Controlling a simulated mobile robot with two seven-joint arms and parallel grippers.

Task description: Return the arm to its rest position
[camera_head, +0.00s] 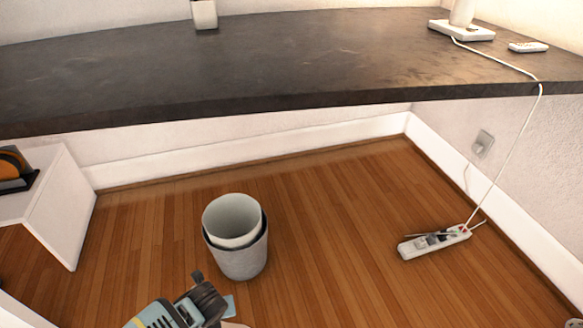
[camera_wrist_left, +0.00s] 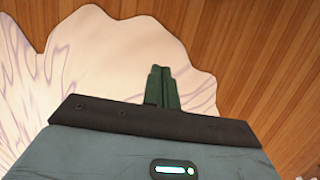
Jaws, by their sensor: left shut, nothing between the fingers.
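My left gripper (camera_wrist_left: 160,72) shows in the left wrist view with its two dark green fingers together and nothing between them. It is over a pale, wavy-edged mat (camera_wrist_left: 120,58) with purple-grey streaks, which lies on the wooden floor. I cannot tell how high above the mat it is. In the head view, part of my left arm (camera_head: 172,312) shows at the bottom edge, in front of the bin. The fingers cannot be made out there. My right gripper is not in view.
A grey waste bin (camera_head: 238,262) stands on the wooden floor (camera_head: 325,225). A dark countertop (camera_head: 270,60) spans the back. A white cabinet (camera_head: 62,205) is at the left. A power strip (camera_head: 433,243) with a cord lies at the right. The floor between bin and strip is clear.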

